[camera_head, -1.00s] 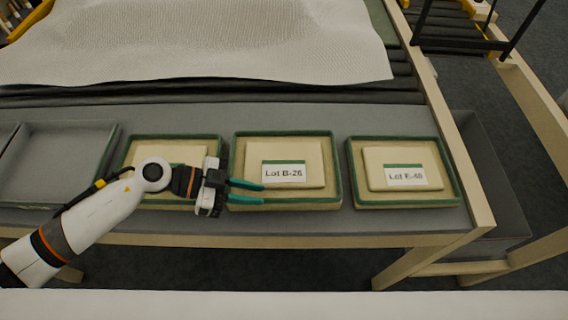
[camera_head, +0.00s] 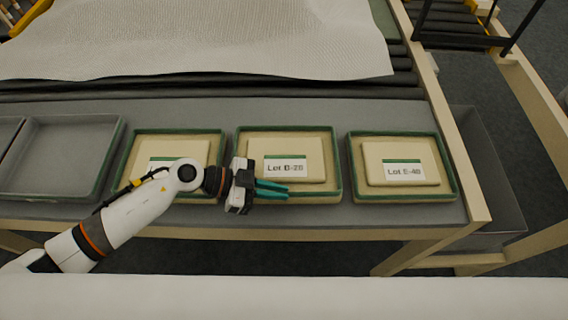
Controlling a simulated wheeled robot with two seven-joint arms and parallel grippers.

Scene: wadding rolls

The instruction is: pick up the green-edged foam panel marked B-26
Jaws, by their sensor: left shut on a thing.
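The foam panel labelled Lot B-26 (camera_head: 312,148) lies flat in the middle of the row, a beige block with a green edge and a raised centre bearing a white, green-topped label. My left gripper (camera_head: 272,190) is at the panel's front left, its teal fingers shut on its near edge. The wrist hides the panel's lower left corner. I cannot see a gap beneath the panel. My right gripper does not show.
A similar panel labelled Lot E-48 (camera_head: 446,188) lies to the right, and another (camera_head: 150,140) lies left, partly behind my arm. An empty grey tray (camera_head: 60,120) stands further left. White wadding (camera_head: 200,45) covers the rollers behind.

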